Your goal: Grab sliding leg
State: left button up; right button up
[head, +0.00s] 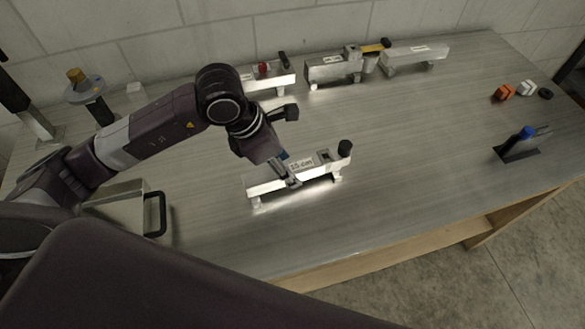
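An aluminium trailer (312,168) stands near the middle of the table, with a black round knob at its right end. Short legs show under it, one at the left end (256,202) and one at the right end (337,177). I cannot tell which is the sliding leg. My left gripper (290,147) is at the trailer, fingers spread wide. One finger reaches down over the trailer's near left half; the other is above the table behind it. Whether the lower finger touches is unclear. My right gripper is not in view.
More aluminium trailers stand along the back, at the left (267,78), middle (334,67) and right (414,57). A metal box with a black handle (155,214) is at the left. A blue-topped item (526,133) and small blocks (504,92) are at the right. The front-right tabletop is clear.

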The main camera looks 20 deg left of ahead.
pick_arm(q)
jog(key=p+x, duration=0.1)
jog(key=x, duration=0.3)
grip_shut()
jog(key=shift+w, duration=0.1)
